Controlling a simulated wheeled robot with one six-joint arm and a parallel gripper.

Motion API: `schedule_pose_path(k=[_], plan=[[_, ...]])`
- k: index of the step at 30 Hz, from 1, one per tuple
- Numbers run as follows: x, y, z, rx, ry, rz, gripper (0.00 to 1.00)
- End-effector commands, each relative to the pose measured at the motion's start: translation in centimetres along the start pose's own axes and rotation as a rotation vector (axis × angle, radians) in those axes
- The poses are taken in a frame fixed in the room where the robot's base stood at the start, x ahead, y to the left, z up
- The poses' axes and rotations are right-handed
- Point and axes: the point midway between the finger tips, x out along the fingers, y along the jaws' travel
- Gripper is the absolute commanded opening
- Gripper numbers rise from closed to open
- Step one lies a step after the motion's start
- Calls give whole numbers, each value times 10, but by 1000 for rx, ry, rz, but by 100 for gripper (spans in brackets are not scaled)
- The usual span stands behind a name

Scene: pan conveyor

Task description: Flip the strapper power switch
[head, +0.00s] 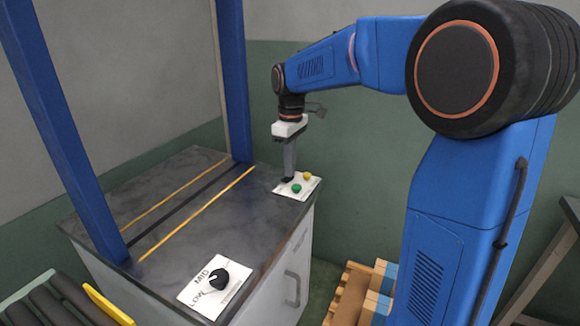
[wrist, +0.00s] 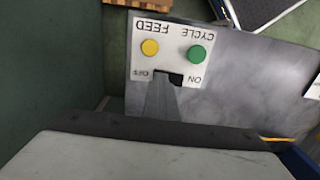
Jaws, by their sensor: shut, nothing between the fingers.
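The power switch (wrist: 177,79) is a small black part between the OFF and ON labels on a white panel (wrist: 138,60). It is partly hidden by my gripper (wrist: 161,84). My gripper is shut and empty, pointing down with its tips at the switch; I cannot tell whether they touch it. In the head view, my gripper (head: 289,177) is over the white panel (head: 309,188) at the back right corner of the strapper table. Which way the switch is set is not clear.
A green button (wrist: 197,54) marked CYCLE and a yellow button (wrist: 150,47) marked FEED sit on the same panel. A black knob (head: 219,279) with MID and LOW labels is at the table's front. Blue posts (head: 234,80) frame the strapper. A wooden pallet (head: 350,290) stands right.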

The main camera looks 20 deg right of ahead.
Motion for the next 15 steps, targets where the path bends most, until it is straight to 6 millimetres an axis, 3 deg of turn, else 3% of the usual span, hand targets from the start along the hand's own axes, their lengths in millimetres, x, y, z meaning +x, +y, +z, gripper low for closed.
schedule_pose_path(k=[15], plan=[[-3,-16,0,0,-2,-3,0]])
